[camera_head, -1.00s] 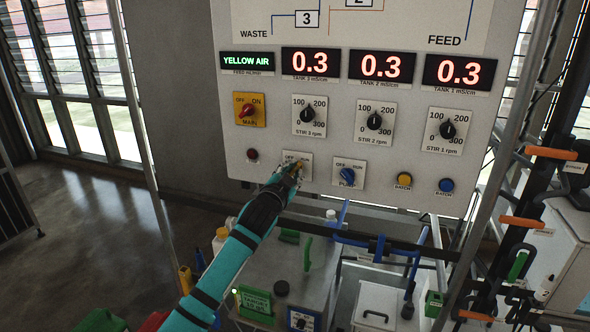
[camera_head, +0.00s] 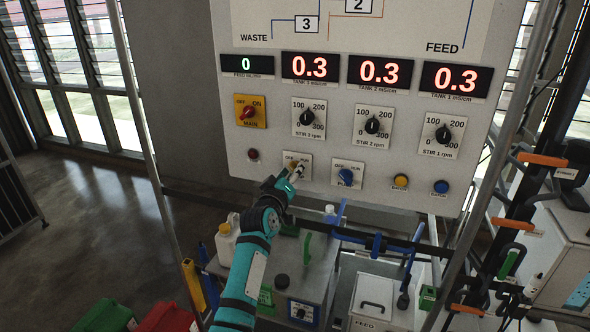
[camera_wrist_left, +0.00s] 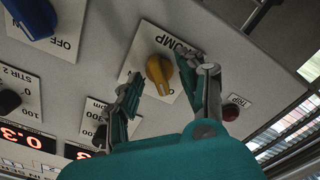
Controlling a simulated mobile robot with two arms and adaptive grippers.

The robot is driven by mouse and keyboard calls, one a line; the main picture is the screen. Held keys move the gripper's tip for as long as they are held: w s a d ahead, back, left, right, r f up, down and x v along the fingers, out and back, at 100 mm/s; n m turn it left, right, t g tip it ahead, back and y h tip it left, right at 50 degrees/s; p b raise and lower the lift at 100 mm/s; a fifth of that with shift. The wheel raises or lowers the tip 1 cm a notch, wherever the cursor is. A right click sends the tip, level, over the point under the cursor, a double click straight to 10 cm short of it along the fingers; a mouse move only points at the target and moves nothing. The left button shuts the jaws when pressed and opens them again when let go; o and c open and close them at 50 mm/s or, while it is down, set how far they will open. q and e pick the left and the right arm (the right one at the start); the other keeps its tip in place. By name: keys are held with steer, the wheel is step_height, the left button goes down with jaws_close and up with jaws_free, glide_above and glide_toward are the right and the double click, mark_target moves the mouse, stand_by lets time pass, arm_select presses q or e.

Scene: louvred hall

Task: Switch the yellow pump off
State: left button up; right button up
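The yellow pump knob (camera_head: 292,163) sits on a white OFF/RUN plate (camera_head: 306,175) on the grey control panel, partly hidden by my left gripper (camera_head: 296,171). In the left wrist view the yellow knob (camera_wrist_left: 157,70) shows upside down on its PUMP plate. My left gripper (camera_wrist_left: 161,82) is open there, one finger on each side of the knob, with gaps visible on both sides. I cannot tell which mark the knob points at. The small feed display (camera_head: 246,64) reads a green 0. My right gripper is not in view.
The blue pump knob (camera_head: 347,177) is just right of the yellow one. A dark red trip button (camera_head: 253,154) is to its left. The red MAIN switch (camera_head: 249,112) and several stir dials are above. A bottle (camera_head: 226,243) and tanks stand below.

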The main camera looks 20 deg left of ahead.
arm_select(q)
steer(key=s+p, duration=0.2)
steer(key=s, duration=0.5)
stand_by(0.4)
steer(key=shift+s+a, duration=0.1)
steer(key=shift+a, duration=0.05)
steer(key=s, duration=1.2)
steer(key=shift+a, duration=0.15)
